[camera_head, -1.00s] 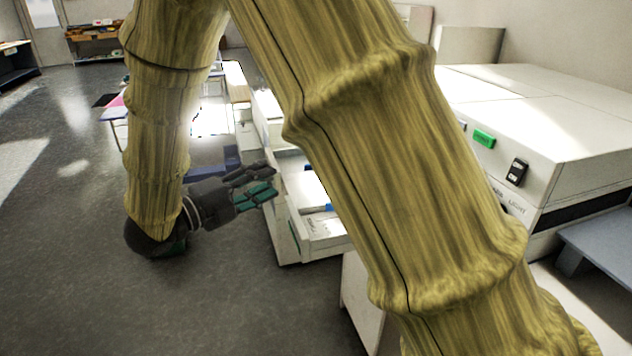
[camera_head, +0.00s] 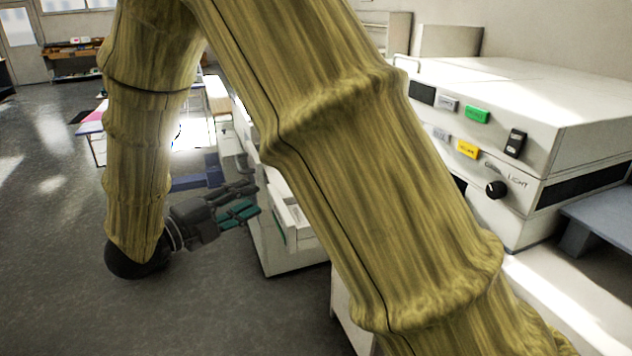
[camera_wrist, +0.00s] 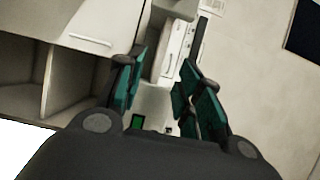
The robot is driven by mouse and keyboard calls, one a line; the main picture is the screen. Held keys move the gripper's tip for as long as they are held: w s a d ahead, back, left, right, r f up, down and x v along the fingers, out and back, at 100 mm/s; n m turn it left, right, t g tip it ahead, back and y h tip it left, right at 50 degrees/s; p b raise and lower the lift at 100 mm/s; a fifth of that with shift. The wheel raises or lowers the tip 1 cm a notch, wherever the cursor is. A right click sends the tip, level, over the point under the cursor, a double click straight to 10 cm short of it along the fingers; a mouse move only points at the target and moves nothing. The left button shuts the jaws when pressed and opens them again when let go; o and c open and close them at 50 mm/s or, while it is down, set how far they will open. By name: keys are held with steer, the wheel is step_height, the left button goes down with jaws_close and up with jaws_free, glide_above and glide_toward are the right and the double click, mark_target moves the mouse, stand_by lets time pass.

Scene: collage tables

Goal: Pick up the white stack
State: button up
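My gripper (camera_head: 252,199) is at the left of the white drawer cabinet (camera_head: 285,255) in the head view, with its fingers pointing right towards it. In the wrist view my gripper (camera_wrist: 160,68) has its two teal-padded fingers apart, with nothing held between them. A white box-like thing (camera_wrist: 175,45) with dark marks shows beyond the gap, and a pale surface lies below it. I cannot tell for sure which white thing is the white stack. My own arm hides much of the cabinet top in the head view.
A white machine (camera_head: 565,90) with coloured buttons and a knob stands at right, beside a grey-blue bench (camera_head: 605,215). A table (camera_head: 97,128) and shelves (camera_head: 75,62) are farther back. The wrist view shows an open cubby unit (camera_wrist: 75,75). Grey floor at left is clear.

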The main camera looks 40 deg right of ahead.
steer(key=d, duration=0.3)
steer(key=w+d+p, duration=0.1)
steer(key=d, duration=0.6)
steer(key=shift+w+d, duration=0.15)
steer(key=shift+w, duration=0.25)
jaws_close()
